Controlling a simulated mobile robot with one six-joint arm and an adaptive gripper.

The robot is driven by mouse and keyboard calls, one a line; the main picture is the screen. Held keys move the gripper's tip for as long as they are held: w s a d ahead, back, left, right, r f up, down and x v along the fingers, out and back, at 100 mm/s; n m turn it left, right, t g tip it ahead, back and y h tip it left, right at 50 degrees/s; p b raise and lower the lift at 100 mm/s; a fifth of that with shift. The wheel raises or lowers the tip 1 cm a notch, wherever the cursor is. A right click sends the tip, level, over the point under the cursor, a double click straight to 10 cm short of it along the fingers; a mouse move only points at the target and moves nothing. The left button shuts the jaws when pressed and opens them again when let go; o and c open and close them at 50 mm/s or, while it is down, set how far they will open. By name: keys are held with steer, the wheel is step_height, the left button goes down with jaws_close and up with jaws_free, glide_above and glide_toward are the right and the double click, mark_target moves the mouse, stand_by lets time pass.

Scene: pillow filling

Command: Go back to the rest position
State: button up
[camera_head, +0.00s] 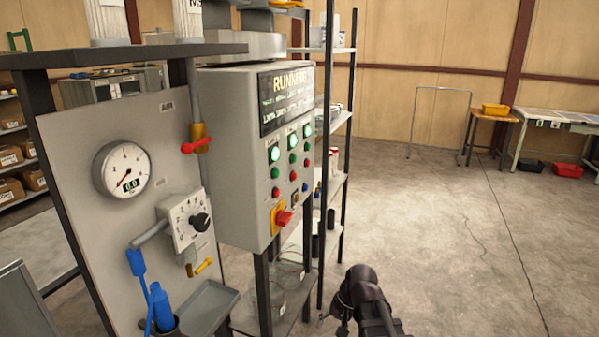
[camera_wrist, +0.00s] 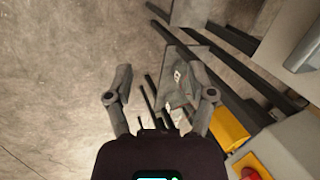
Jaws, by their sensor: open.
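My gripper (camera_wrist: 148,75) is open and empty in the wrist view. Its two grey fingers stand apart, with the concrete floor and dark frame bars behind them. In the head view, a dark part of my arm (camera_head: 365,298) shows at the bottom, right of the control cabinet; I cannot make out the fingers there. The grey control cabinet (camera_head: 235,150) has a screen reading "RUNNING", lit green lamps and a red knob (camera_head: 284,217) on a yellow plate.
Left of the cabinet is a grey panel (camera_head: 85,175) with a gauge (camera_head: 122,170) reading 0.0, a dial (camera_head: 186,220) and a blue nozzle (camera_head: 160,306) in a holder. A shelf rack (camera_head: 338,120) stands behind the cabinet. Open concrete floor (camera_head: 450,240) lies to the right.

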steer(key=s+d+r+n+h+p, duration=0.1)
steer(key=s+d+h, duration=0.3)
steer(key=d, duration=0.4)
steer(key=shift+s+d+n+p, duration=0.35)
steer(key=shift+n, duration=0.05)
steer(key=shift+a, duration=0.1)
